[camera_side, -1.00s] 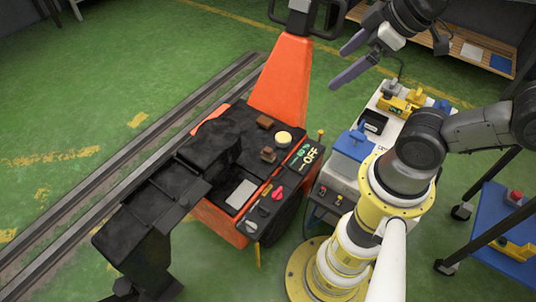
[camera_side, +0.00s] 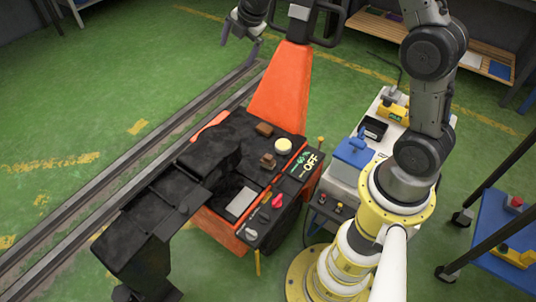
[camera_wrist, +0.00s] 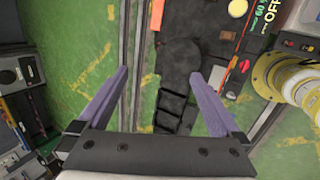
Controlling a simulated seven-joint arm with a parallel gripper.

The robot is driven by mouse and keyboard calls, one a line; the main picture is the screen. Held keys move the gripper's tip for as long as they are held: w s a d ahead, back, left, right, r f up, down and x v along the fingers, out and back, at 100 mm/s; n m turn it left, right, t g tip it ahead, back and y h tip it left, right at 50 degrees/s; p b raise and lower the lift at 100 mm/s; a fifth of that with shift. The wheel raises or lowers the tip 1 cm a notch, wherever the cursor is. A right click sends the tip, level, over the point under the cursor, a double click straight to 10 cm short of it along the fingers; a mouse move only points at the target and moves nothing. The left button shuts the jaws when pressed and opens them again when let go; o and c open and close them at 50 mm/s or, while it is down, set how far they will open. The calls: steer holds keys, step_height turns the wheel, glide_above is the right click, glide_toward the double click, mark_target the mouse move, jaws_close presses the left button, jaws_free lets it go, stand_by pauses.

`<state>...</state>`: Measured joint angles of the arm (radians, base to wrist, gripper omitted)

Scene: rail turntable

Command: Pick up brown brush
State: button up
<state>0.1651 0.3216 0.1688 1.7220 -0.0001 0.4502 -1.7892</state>
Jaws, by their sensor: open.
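Two small brown block-like things lie on the black top of the orange console: one (camera_side: 264,129) near the orange column, the other (camera_side: 268,161) beside the round yellow button. I cannot tell which is the brush. In the wrist view a brown patch (camera_wrist: 204,3) shows at the top edge, partly cut off. My gripper (camera_side: 238,52) is open and empty, high at the top of the side view, left of the orange column and apart from both brown things. In the wrist view my gripper (camera_wrist: 158,73) has its two purple-grey fingers wide apart.
The console carries a yellow button (camera_side: 283,145), a grey plate (camera_side: 241,202) and a red knob (camera_side: 278,201). An orange column (camera_side: 280,85) rises behind it. Rails (camera_side: 130,165) run along its left. A white cart (camera_side: 343,178) with a blue box (camera_side: 353,150) stands right.

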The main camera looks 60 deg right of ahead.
step_height(320, 180, down, 10)
steer(key=w+d+n+g, duration=0.1)
steer(key=w+d, duration=0.1)
steer(key=d, duration=0.1)
steer(key=g+y, duration=0.1)
steer(key=g, duration=0.3)
glide_above(268, 156)
steer(key=shift+m, duration=0.3)
step_height(268, 156, down, 33)
steer(key=shift+s+d+f, duration=0.1)
steer(key=shift+s, duration=0.05)
steer(key=shift+f, duration=3.1)
steer(key=shift+c, duration=0.2)
steer(key=c, duration=1.3)
steer(key=shift+w+r, duration=0.1)
steer(key=shift+w, duration=0.1)
